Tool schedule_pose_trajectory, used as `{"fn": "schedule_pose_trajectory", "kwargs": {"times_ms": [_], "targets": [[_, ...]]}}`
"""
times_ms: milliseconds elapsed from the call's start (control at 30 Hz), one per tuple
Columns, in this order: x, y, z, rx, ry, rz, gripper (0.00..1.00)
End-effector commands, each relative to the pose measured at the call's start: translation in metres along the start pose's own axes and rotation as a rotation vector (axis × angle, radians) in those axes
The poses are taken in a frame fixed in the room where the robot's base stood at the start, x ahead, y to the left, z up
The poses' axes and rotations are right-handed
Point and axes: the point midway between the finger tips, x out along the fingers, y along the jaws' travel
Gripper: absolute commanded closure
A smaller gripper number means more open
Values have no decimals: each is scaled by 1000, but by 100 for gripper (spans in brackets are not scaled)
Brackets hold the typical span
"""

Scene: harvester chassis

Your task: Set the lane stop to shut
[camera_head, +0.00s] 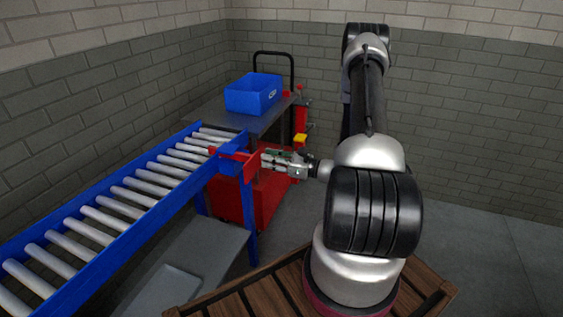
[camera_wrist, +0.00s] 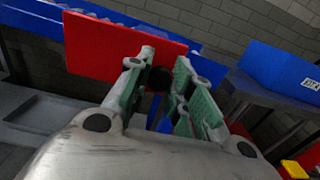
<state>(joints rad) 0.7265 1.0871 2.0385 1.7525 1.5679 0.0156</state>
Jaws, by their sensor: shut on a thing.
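The lane stop is a red plate (camera_head: 252,164) on a blue mount at the far end of the roller lane. In the wrist view the red plate (camera_wrist: 105,45) stands broad and tilted ahead of my gripper, in front of the blue rail. My gripper (camera_head: 266,158) comes in from the right, level with the plate. In the wrist view its green-padded fingers (camera_wrist: 158,90) are either side of a dark round knob (camera_wrist: 158,79) at the plate's right end, and shut on it. The fingers partly hide the knob and the plate's lower right.
The roller conveyor (camera_head: 103,213) with blue rails runs from lower left to the stop. Beyond it, a grey-topped red cart (camera_head: 266,122) carries a blue bin (camera_head: 253,92). A small yellow block (camera_head: 300,140) shows at the cart's right side. Open floor lies to the right.

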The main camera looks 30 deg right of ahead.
Motion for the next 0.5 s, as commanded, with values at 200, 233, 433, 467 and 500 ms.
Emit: {"fn": "schedule_pose_trajectory", "kwargs": {"times_ms": [200, 233, 433, 467, 500], "targets": [[50, 1, 0, -2, 0, 4, 100], [54, 1, 0, -1, 0, 3, 100], [63, 0, 0, -1, 0, 0, 100], [63, 0, 0, -1, 0, -1, 100], [63, 0, 0, 0, 0, -1, 100]]}}
